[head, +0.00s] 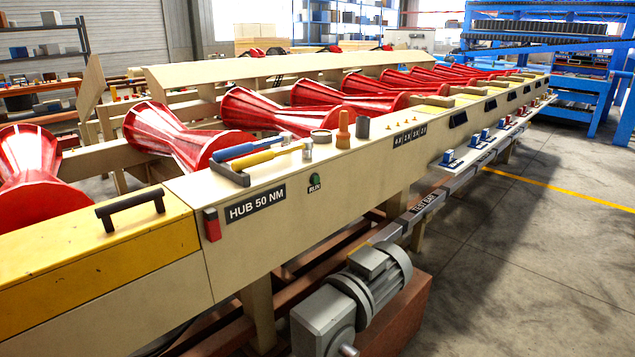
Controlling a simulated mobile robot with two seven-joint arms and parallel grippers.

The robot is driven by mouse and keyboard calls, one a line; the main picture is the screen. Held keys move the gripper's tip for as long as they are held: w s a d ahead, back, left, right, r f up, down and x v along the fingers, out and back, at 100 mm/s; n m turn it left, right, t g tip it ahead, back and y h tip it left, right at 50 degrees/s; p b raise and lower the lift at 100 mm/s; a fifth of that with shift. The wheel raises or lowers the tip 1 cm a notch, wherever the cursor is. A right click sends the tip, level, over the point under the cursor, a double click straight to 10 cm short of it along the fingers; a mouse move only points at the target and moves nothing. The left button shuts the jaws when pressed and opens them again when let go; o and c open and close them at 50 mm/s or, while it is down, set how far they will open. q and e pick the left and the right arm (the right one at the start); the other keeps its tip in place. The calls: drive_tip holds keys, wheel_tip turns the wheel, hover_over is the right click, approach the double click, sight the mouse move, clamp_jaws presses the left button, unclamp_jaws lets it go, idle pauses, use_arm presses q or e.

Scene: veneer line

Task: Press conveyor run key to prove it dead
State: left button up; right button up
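The conveyor run key is a small round green button (315,180) on the beige side panel of the conveyor frame (370,160), above a small label reading RUN. Nothing touches it. A red block-shaped part (212,225) sits on the same panel to the left, beside the black HUB 50 NM plate (256,203). Neither of my grippers shows in the head view.
Red spool-shaped rollers (175,135) line the conveyor. Blue-handled (250,147) and yellow-handled (268,156) tools lie on its top edge. A yellow cover (90,265) with a black handle (130,210) is at left. A grey motor (365,285) juts out below.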

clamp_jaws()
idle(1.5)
